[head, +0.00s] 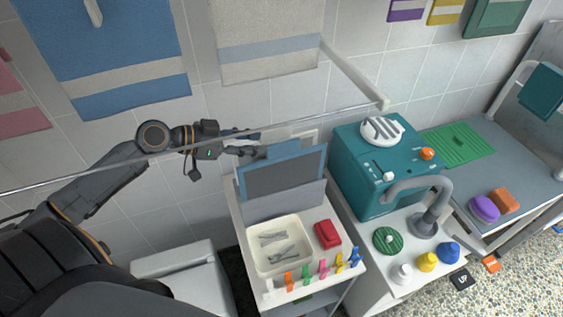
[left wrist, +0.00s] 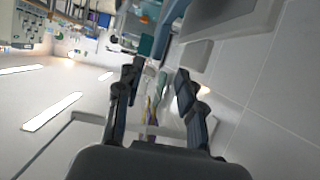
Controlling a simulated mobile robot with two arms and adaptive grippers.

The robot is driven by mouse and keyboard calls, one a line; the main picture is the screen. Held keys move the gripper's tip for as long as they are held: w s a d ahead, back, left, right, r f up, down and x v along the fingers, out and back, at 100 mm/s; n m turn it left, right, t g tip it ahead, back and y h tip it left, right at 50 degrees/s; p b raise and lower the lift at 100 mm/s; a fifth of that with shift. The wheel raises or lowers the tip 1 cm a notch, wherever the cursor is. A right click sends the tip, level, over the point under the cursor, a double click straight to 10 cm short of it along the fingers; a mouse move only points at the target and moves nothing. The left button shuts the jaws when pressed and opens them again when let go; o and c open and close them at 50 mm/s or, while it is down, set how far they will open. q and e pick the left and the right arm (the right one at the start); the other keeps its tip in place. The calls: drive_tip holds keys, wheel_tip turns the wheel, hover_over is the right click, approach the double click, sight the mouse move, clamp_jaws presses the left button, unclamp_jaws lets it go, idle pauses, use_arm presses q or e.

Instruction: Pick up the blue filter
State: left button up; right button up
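The blue filter (head: 284,150) appears to be the flat panel with a blue frame, a blue top tab and a dark grey mesh face. I cannot identify the filter surely in that view. My right gripper is not in view.
The white cart (head: 240,222) holds a cream tray (head: 254,258), a red block (head: 327,234) and several coloured clips. A teal machine (head: 345,165) stands close on the right. A rail (head: 330,112) crosses near my left arm, and towels hang behind.

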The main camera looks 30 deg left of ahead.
sight(274, 145)
use_arm(q)
drive_tip(key=shift+w+d+f+p, duration=0.1)
drive_tip(key=shift+w+d+p, duration=0.2)
drive_tip(key=shift+d, duration=0.25)
drive_tip(key=shift+w+d+p, duration=0.2)
drive_tip(key=shift+d+p, duration=0.05)
drive_tip(key=shift+d, duration=0.25)
drive_tip(key=p+x, duration=0.2)
drive_tip(key=x, duration=0.2)
drive_tip(key=shift+w+a+f+p, duration=0.1)
drive_tip(key=shift+a+f+p, duration=0.05)
drive_tip(key=shift+f+p, duration=0.15)
drive_tip(key=shift+w+d+f, duration=0.25)
drive_tip(key=shift+s+a, duration=0.1)
drive_tip(key=shift+c, duration=0.4)
drive_tip(key=c, duration=0.7)
clamp_jaws()
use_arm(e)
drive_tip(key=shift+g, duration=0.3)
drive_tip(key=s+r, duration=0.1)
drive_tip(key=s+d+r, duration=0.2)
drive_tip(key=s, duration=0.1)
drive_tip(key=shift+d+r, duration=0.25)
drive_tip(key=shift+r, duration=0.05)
